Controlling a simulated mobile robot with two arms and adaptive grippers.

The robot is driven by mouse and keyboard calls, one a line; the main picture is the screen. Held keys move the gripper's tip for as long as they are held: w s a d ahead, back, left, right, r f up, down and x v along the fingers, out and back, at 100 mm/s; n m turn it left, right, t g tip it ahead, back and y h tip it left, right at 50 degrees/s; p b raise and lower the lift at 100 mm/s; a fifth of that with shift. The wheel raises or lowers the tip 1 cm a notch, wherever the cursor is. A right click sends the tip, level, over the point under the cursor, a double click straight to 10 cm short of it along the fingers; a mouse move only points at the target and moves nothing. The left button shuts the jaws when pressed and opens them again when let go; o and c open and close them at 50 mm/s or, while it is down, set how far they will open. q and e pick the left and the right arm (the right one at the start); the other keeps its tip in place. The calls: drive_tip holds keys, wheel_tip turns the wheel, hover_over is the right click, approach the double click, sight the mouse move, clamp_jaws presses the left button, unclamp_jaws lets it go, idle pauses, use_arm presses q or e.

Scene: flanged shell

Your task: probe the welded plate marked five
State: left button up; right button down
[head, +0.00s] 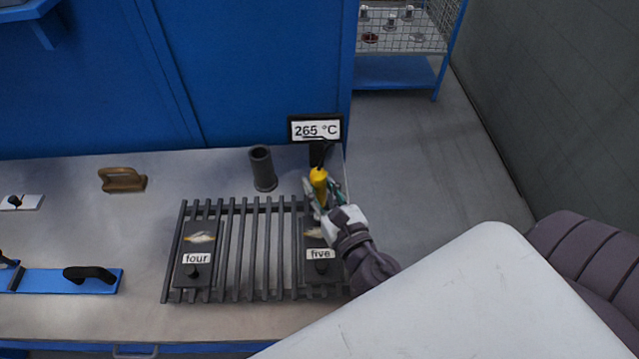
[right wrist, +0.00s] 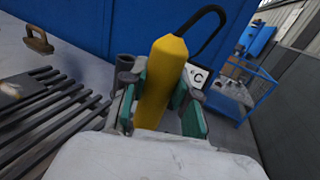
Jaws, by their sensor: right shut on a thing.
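The plate marked five (head: 319,266) lies on the right end of a dark slatted grate, with a label, a black knob and a pale weld mark. My right gripper (head: 322,190) is shut on a yellow probe (head: 318,176), above the far end of that plate. The probe's yellow handle (right wrist: 161,82) stands between the green finger pads in the right wrist view, with a black cable at its top. Its tip is hidden, so I cannot tell whether it touches the plate. A display (head: 315,129) reads 265 °C. My left gripper is not in view.
The plate marked four (head: 195,240) lies on the left of the grate (head: 248,250). A dark open tube (head: 262,168) stands behind the grate. A brown handled tool (head: 123,180) and a blue bar with black handles (head: 70,281) lie left. The bench ends just right of the grate.

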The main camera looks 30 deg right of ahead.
sight(320, 173)
drive_tip(key=shift+f+b, duration=0.7)
idle(0.4)
drive_tip(key=shift+r, duration=0.1)
idle(0.8)
wheel_tip(320, 173, up, 7)
drive_tip(key=p, duration=0.7)
idle(1.1)
